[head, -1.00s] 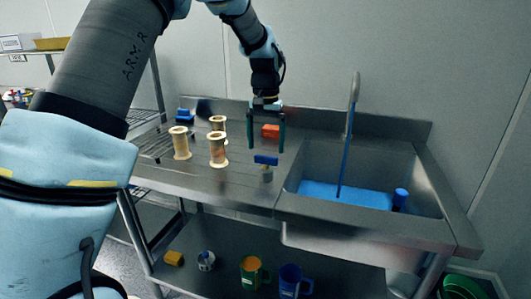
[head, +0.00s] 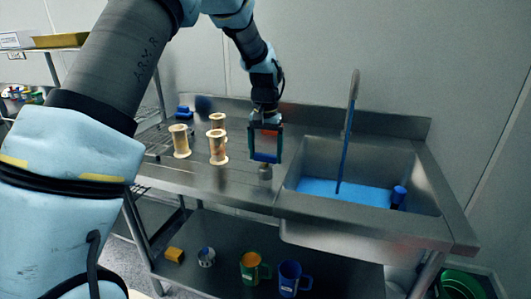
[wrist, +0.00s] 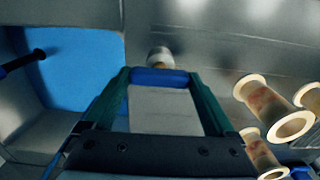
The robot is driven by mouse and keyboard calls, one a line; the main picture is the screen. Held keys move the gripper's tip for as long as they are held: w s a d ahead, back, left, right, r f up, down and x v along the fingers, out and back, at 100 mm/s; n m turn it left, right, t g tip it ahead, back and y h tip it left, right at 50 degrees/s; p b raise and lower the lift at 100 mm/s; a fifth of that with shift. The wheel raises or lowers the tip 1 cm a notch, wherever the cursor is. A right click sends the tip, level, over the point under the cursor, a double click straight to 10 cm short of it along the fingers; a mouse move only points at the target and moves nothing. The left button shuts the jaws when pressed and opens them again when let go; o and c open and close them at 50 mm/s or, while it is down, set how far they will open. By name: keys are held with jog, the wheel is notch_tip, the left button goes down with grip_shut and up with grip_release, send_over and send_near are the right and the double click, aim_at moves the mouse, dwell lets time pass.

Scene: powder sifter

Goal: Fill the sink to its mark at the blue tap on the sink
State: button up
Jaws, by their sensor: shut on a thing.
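The blue tap handle (head: 264,158) sits on a short grey stem (head: 265,172) on the counter, left of the sink. My gripper (head: 265,156) points down with its fingers on either side of the handle, shut on it. The handle also shows between the fingertips in the wrist view (wrist: 160,77). The sink (head: 425,178) holds blue water (head: 325,188). A blue stream (head: 345,165) runs down from the tall spout (head: 352,95) into it. A blue upright cylinder (head: 398,196) stands at the sink's right side, rising out of the water. I cannot make out a fill mark.
Several pale spools (head: 181,142) stand on the counter left of my gripper. A green mug (head: 251,267) and a blue mug (head: 290,279) stand on the lower shelf. A wire rack is at left.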

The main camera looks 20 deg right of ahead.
aim_at(266, 154)
jog(key=c, duration=0.4)
jog(key=shift+n, duration=0.9)
jog(key=shift+r, duration=0.1)
jog(key=o, duration=1.1)
jog(key=shift+c, duration=0.2)
notch_tip(266, 154, up, 11)
jog(key=b, duration=0.2)
jog(key=shift+c, duration=0.2)
